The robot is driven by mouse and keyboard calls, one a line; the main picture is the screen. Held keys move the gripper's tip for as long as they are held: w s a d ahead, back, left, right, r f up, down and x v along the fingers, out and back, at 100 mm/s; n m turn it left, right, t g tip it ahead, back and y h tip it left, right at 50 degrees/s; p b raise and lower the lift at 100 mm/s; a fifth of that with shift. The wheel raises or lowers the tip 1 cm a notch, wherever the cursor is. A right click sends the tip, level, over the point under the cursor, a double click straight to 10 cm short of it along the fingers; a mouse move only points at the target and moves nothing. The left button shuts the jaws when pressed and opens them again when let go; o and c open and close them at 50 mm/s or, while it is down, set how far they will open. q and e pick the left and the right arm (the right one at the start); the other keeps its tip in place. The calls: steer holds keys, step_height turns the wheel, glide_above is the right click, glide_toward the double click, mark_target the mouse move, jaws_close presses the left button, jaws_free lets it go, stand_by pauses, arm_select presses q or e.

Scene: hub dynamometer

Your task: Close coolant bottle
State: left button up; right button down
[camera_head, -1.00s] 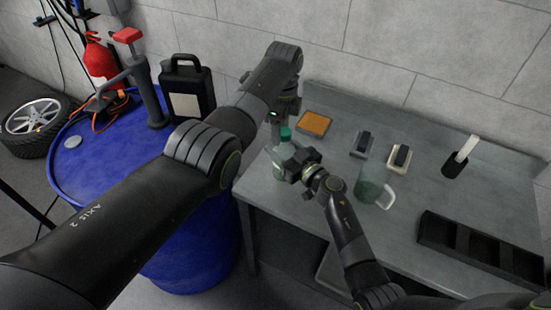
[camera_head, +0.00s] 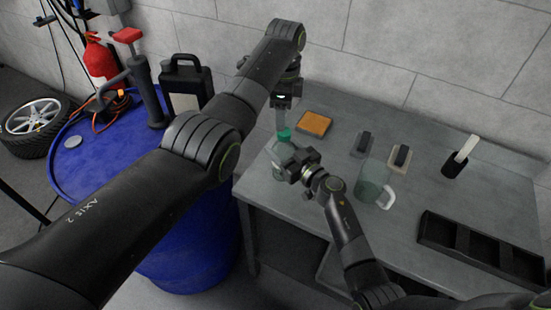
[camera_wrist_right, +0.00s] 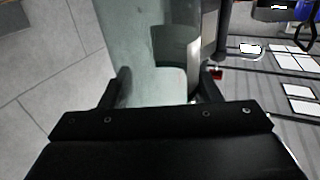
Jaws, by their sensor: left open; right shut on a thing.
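The coolant bottle (camera_head: 281,156) is clear and greenish, with a green cap (camera_head: 284,135) at its top. It stands near the left end of the grey table. My right gripper (camera_head: 291,167) is shut on the bottle's body from the right. In the right wrist view the bottle (camera_wrist_right: 150,50) fills the space between the fingers of my right gripper (camera_wrist_right: 158,88). My left gripper (camera_head: 282,108) is open and points down just above the cap. I cannot tell whether its fingers touch the cap. Whether the cap is seated tightly is too small to tell.
A clear jug (camera_head: 372,184) stands right of the bottle on the table (camera_head: 300,212). A blue drum (camera_head: 190,250) stands left of the table.

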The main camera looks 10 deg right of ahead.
arm_select(q)
steer(key=n, duration=0.3)
steer(key=r+n, duration=0.1)
steer(key=n, duration=0.6)
steer(key=shift+r+n, duration=0.25)
steer(key=shift+n, duration=0.15)
steer(key=n, duration=0.3)
steer(key=r+n, duration=0.1)
steer(key=n, duration=0.2)
steer(key=shift+s+a, duration=0.1)
steer(key=n, duration=0.6)
steer(key=shift+r, duration=0.35)
steer(key=shift+f, duration=0.1)
steer(key=shift+f, duration=3.9)
steer(key=shift+c, duration=0.2)
